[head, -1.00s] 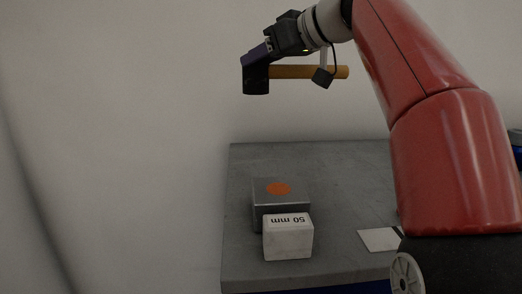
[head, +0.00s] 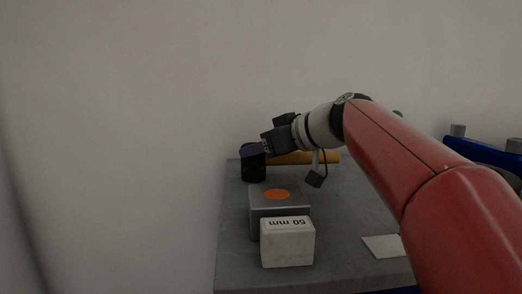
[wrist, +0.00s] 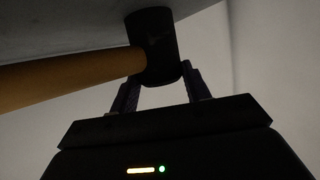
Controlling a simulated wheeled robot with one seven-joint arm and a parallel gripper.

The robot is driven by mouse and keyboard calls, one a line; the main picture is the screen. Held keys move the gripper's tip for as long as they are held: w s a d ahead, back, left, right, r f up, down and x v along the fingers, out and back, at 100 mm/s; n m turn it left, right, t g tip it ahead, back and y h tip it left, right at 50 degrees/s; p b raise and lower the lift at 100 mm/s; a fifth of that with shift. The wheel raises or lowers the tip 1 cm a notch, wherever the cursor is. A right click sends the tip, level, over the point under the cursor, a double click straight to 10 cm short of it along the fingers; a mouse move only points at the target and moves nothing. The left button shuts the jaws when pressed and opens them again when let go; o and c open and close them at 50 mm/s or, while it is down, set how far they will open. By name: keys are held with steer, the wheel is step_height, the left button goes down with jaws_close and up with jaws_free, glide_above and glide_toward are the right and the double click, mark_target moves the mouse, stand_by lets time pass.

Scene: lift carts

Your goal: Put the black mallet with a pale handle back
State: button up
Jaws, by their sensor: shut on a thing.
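The black mallet has a dark head (head: 252,168) and a pale wooden handle (head: 322,158). In the head view it is low over the far left part of the grey table top, with the handle pointing right. My gripper (head: 262,150) is shut on the mallet's head. In the wrist view the mallet head (wrist: 152,42) sits between the two fingers (wrist: 160,88), and the handle (wrist: 70,78) runs off to the left. I cannot tell whether the mallet touches the table.
A grey metal block with an orange spot (head: 277,195) stands in front of the mallet. A white box marked 50 mm (head: 287,245) stands before it. A pale flat plate (head: 383,246) lies to the right on the grey table (head: 340,215). Blue-edged surfaces (head: 485,152) are at far right.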

steer(key=shift+r, duration=0.1)
steer(key=o, duration=1.2)
steer(key=shift+r, duration=0.1)
steer(key=v, duration=1.2)
